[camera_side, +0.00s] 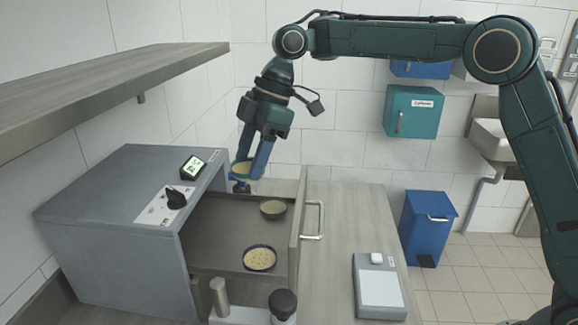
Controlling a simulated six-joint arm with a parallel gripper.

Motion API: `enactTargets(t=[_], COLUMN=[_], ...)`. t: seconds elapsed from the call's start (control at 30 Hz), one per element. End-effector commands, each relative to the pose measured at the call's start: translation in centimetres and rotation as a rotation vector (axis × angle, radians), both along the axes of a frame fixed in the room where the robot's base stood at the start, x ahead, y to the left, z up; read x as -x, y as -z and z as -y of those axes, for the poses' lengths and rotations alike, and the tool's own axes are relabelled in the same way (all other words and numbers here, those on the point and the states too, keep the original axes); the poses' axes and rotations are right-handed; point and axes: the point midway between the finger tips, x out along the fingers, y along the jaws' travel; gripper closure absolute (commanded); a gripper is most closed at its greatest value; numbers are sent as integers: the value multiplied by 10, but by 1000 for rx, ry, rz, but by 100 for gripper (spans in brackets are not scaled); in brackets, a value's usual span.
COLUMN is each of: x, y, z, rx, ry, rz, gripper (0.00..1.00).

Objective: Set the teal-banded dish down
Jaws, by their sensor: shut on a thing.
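My gripper (248,171) is shut on a small dish (242,169) with a pale yellow filling, held tilted above the back of the open compartment. The fingers cover part of it, and its band colour is hard to make out; it may be the teal-banded dish. Below, on the compartment floor (222,238), stand two other dishes. One is a dark grey dish (273,209) near the back. The other is a dark blue-rimmed dish (260,258) with a pale speckled filling, nearer the front.
The grey appliance (120,205) with a knob and lit display stands at left. A panel with a handle (313,221) bounds the compartment at right. A flat scale-like device (380,286) lies on the counter. Dark-capped containers (283,304) stand in front. A shelf (100,90) overhangs at left.

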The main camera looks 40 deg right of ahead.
Motion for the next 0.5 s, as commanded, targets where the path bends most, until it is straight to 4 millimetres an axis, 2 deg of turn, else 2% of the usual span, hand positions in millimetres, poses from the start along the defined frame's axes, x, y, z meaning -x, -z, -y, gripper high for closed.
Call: enactTargets(t=[0.23,0.5], x=[1,1], y=[15,45], z=[1,1], rx=[0,1], ry=[1,0], rz=[2,-1], gripper=[67,67])
